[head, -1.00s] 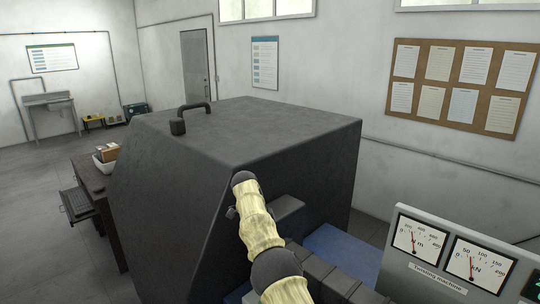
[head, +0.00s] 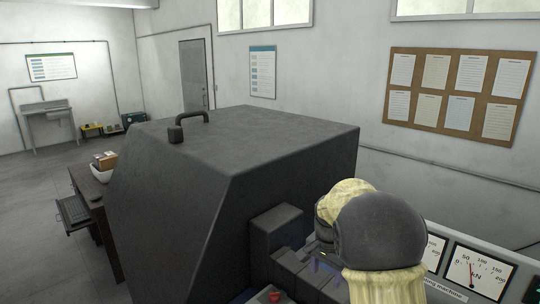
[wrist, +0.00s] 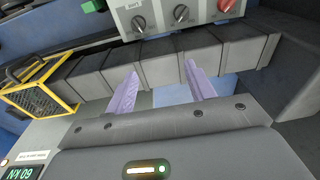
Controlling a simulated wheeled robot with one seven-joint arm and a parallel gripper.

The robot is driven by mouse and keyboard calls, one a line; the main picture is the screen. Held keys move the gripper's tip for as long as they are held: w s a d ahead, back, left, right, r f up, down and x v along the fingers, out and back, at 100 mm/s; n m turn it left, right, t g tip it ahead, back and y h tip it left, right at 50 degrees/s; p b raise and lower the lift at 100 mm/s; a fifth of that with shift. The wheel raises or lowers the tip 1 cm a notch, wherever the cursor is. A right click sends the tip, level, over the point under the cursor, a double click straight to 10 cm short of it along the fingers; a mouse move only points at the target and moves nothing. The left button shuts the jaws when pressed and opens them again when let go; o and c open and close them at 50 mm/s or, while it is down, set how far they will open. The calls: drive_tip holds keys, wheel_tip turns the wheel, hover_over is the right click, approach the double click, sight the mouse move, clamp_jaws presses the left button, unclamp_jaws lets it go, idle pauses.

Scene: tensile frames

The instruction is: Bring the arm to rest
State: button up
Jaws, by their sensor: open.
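My gripper (wrist: 162,72) is open and empty in the wrist view. Its two pale purple fingers stand apart, with the dark segmented bellows cover (wrist: 95,75) of the machine beyond the fingertips. Nothing is between the fingers. In the head view my arm (head: 380,235), in cream sleeves with a dark rounded joint, is folded at the lower right, close to the camera. It hides most of my gripper there; only small purplish bits show to the left of the joint.
A large dark hood (head: 225,160) fills the middle of the head view. A gauge panel (head: 478,272) stands at right, partly behind my arm. The wrist view shows a knob panel (wrist: 160,18) and a yellow-framed cage (wrist: 42,88). Open floor (head: 35,195) lies at far left.

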drive_tip(key=s+f+n+t, duration=0.1)
drive_tip(key=s+f+n, duration=0.2)
drive_tip(key=s, duration=1.9)
drive_tip(key=n, duration=0.5)
drive_tip(key=shift+s+d+f+n+t+y, duration=0.2)
drive_tip(key=shift+n+t+y, duration=0.1)
drive_tip(key=shift+n, duration=0.1)
